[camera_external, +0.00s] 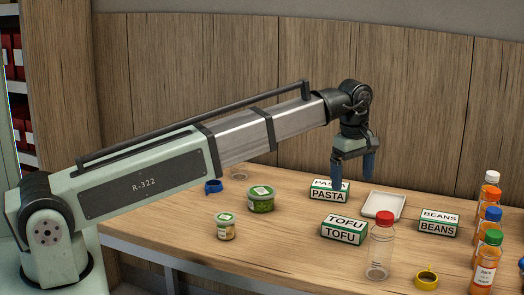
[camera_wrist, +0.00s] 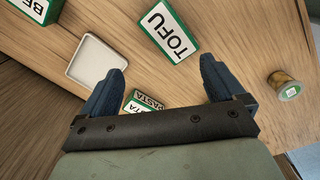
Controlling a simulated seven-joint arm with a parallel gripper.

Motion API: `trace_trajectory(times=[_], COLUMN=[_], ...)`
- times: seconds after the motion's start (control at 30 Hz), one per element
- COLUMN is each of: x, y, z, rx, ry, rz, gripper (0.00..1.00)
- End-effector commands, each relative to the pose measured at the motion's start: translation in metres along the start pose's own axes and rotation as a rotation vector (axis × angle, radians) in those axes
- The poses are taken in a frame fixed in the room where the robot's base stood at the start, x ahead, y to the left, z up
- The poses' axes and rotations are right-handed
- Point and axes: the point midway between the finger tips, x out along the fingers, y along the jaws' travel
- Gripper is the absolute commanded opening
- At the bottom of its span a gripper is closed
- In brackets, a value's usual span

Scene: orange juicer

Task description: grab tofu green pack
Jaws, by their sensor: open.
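The tofu pack (camera_external: 343,230), a white box with green edges and black TOFU lettering, lies on the wooden table in the external view, in front of the pasta pack. It also shows in the wrist view (camera_wrist: 167,31), at the top middle beyond my fingertips. My gripper (camera_external: 353,170) is open and empty, pointing down above the pasta pack and behind the tofu pack. In the wrist view its two blue fingers (camera_wrist: 163,75) are spread apart, with nothing between them but table and part of the pasta pack low down.
The pasta pack (camera_external: 325,192) stands close below my gripper. A white tray (camera_external: 383,205) lies to its right, then the beans pack (camera_external: 437,223). A red-capped clear bottle (camera_external: 380,252) stands just right of the tofu pack. Jars (camera_external: 261,200) stand left; juice bottles (camera_external: 485,262) line the right.

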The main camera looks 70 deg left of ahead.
Motion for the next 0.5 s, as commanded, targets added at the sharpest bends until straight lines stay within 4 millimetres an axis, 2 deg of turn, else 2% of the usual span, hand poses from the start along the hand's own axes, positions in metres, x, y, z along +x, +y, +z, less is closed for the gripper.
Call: trace_trajectory(times=[0.2,0.33,0.5], x=[-0.0003,-0.0003,0.0038], y=[-0.0092,-0.0101,-0.0105], z=[0.0000,-0.0001,-0.0001], rx=[-0.338,-0.460,-0.524], ry=[0.007,0.012,0.014], rz=[-0.045,-0.049,-0.049], gripper=[0.96,0.96,0.96])
